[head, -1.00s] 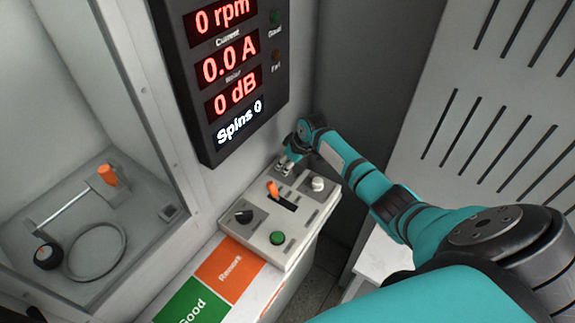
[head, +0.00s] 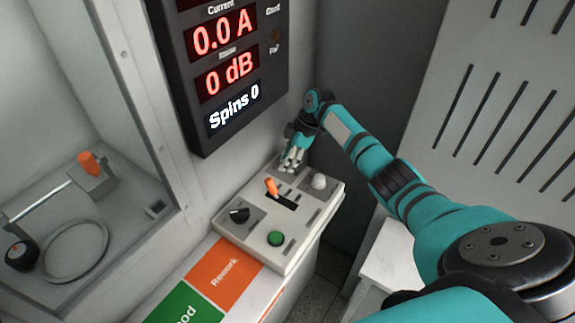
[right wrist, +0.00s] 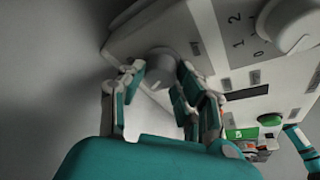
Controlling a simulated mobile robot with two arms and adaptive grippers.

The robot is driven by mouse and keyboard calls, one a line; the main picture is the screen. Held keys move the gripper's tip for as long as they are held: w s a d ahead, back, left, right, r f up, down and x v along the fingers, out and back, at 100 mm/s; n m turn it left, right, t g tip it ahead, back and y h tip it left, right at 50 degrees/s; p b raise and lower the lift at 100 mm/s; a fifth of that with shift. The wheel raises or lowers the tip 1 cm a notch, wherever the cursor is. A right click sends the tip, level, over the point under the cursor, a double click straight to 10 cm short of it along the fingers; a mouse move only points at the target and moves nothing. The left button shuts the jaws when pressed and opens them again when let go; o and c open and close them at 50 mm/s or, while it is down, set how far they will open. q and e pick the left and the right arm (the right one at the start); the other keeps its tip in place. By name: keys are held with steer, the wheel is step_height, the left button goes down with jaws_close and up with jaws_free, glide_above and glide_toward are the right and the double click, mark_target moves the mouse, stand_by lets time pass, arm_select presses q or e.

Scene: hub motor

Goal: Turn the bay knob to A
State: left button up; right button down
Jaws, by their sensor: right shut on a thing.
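A light grey control box (head: 231,240) carries several controls. My right gripper (head: 291,166) points down at the back corner of the box. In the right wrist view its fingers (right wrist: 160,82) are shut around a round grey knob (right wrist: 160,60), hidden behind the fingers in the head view. I cannot read a label on this knob. Another white knob (right wrist: 288,24) with marks 0, 1 and 2 shows in the wrist view. On the box I also see a black knob (head: 239,214), an orange lever (head: 271,186) and a white knob (head: 319,181). My left gripper is not in view.
A green button (head: 276,238) is on the near side of the box. A dark display (head: 195,125) on the wall above reads 0.0 A, 0 dB and Spins 0. Orange Rework (head: 235,263) and green Good areas lie at the front. A recessed fixture (head: 110,235) is at left.

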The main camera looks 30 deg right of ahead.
steer(key=shift+n+b, duration=0.3)
steer(key=shift+n, duration=0.1)
steer(key=c, duration=0.9)
jaws_free()
steer(key=shift+c, duration=0.2)
steer(key=shift+r, duration=0.1)
steer(key=v, duration=1.2)
steer(key=shift+w, duration=0.2)
